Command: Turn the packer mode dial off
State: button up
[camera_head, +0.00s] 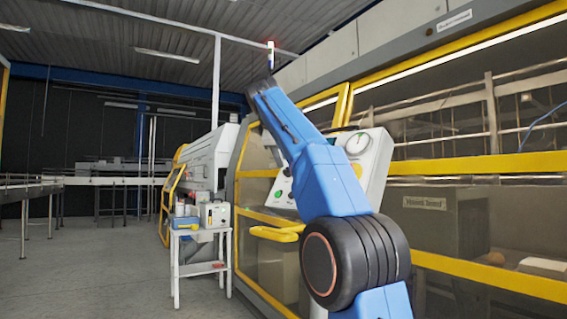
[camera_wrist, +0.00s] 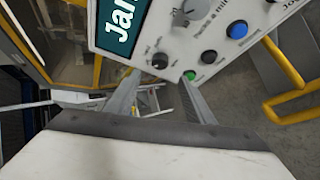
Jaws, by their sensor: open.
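The control panel (camera_wrist: 215,15) is tilted in the wrist view, with its lower edge towards my gripper (camera_wrist: 159,82). A black dial (camera_wrist: 160,60) with markings around it sits near that edge, just beyond and between my two open fingers. It looks like the mode dial, but its label is too small to read. A second black knob (camera_wrist: 209,57) sits to its right, beyond the right finger. My fingers are apart and hold nothing. In the head view my blue arm covers part of the panel (camera_head: 375,165), and the gripper and dial cannot be made out.
A green button (camera_wrist: 189,75) lies close to the right fingertip. A blue button (camera_wrist: 237,29) and a screen (camera_wrist: 121,25) are also on the panel. Yellow rails (camera_wrist: 284,62) stand at the right. In the head view, a small cart (camera_head: 202,238) stands left of the machine; the floor further left is clear.

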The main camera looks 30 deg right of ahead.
jog(key=v, duration=0.8)
jog(key=shift+s, duration=0.1)
